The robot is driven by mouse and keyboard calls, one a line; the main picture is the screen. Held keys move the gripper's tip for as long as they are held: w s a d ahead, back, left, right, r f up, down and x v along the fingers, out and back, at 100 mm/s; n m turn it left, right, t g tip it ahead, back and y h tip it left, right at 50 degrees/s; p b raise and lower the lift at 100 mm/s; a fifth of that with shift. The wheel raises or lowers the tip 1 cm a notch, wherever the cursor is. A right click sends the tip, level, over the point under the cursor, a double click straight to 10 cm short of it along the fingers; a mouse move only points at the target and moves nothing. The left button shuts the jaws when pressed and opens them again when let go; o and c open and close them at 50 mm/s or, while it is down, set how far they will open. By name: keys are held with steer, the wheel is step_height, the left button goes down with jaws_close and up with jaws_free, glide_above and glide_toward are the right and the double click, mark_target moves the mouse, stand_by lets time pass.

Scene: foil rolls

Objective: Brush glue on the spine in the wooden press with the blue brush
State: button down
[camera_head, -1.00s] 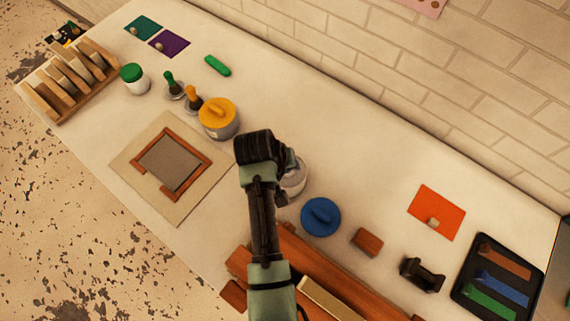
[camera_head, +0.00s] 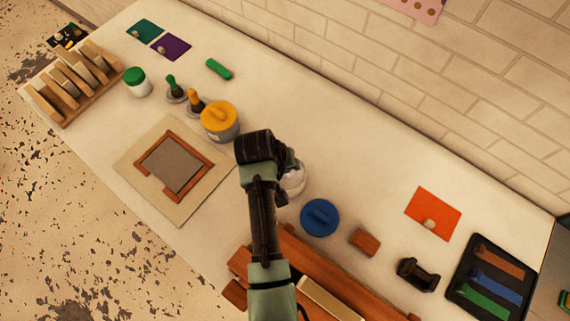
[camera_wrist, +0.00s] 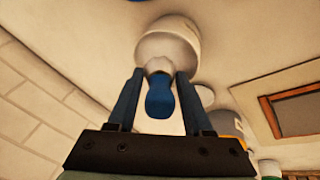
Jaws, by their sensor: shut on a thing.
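My gripper (camera_wrist: 160,74) is shut on the blue brush (camera_wrist: 159,98), holding it by the handle between its two fingers. In the wrist view the brush's pale ferrule lies against the white glue pot (camera_wrist: 168,45); I cannot tell if the bristles are inside it. In the head view my arm hides the brush and part of the pot (camera_head: 294,181). The wooden press (camera_head: 275,258) is at the bottom, partly behind my arm. A cream book block (camera_head: 331,298), with its long spine edge up, sits between its reddish-brown bars.
A blue lid (camera_head: 320,217) and a brown block (camera_head: 365,242) lie right of the pot. A yellow-lidded pot (camera_head: 220,121) and a board with a brown frame (camera_head: 170,165) are to the left. A black tray (camera_head: 490,280) is at far right. The table behind the pot is clear.

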steer(key=shift+r+p, duration=2.25)
steer(key=shift+r, duration=0.4)
steer(key=shift+f, duration=0.1)
